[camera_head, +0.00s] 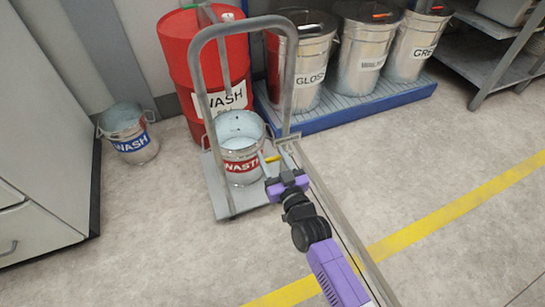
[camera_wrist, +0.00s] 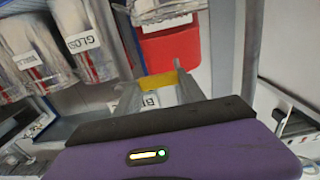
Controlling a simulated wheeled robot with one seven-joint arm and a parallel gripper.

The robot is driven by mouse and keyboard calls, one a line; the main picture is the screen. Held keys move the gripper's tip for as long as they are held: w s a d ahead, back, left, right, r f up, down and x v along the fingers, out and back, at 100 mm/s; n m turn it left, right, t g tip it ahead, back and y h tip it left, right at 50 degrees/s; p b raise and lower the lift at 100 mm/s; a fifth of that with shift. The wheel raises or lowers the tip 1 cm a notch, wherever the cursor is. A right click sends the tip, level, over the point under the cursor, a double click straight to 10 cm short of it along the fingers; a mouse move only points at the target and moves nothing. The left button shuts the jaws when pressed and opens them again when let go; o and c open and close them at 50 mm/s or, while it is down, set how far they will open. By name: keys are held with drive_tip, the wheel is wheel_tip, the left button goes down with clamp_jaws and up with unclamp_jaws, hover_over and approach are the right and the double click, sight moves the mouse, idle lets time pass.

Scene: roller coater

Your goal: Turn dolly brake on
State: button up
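The dolly (camera_head: 221,193) is a grey platform cart with a tall looped handle (camera_head: 205,95), standing in front of the red drum. A small yellow lever (camera_head: 272,159) shows at its right side, by my fingertips. It also shows as a yellow piece in the wrist view (camera_wrist: 158,81), with a partly hidden white label (camera_wrist: 150,101) below it. My gripper (camera_head: 269,163) reaches in from the lower right. Its two grey fingers are apart, with the yellow piece at or just beyond their tips; contact cannot be told.
A metal bucket marked WASTE (camera_head: 240,150) stands on the dolly. A red WASH drum (camera_head: 180,70) is behind, and several metal drums stand on a blue pallet (camera_head: 345,111). A WASH bucket (camera_head: 128,135) is at left. A long grey bar (camera_head: 330,207) runs beside my arm.

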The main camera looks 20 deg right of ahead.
clamp_jaws()
drive_tip(key=shift+f+n, duration=0.1)
drive_tip(key=shift+n, duration=0.2)
drive_tip(key=shift+f+n+p, duration=0.55)
drive_tip(key=shift+n+p, duration=0.25)
drive_tip(key=shift+n, duration=0.4)
drive_tip(key=shift+d+f+n, duration=0.1)
drive_tip(key=shift+f+n, duration=0.3)
drive_tip(key=shift+n, duration=0.35)
drive_tip(key=shift+f+n, duration=0.35)
drive_tip(key=shift+n, duration=0.4)
drive_tip(key=o, duration=0.6)
unclamp_jaws()
drive_tip(key=shift+c, duration=0.2)
drive_tip(key=shift+s, duration=0.1)
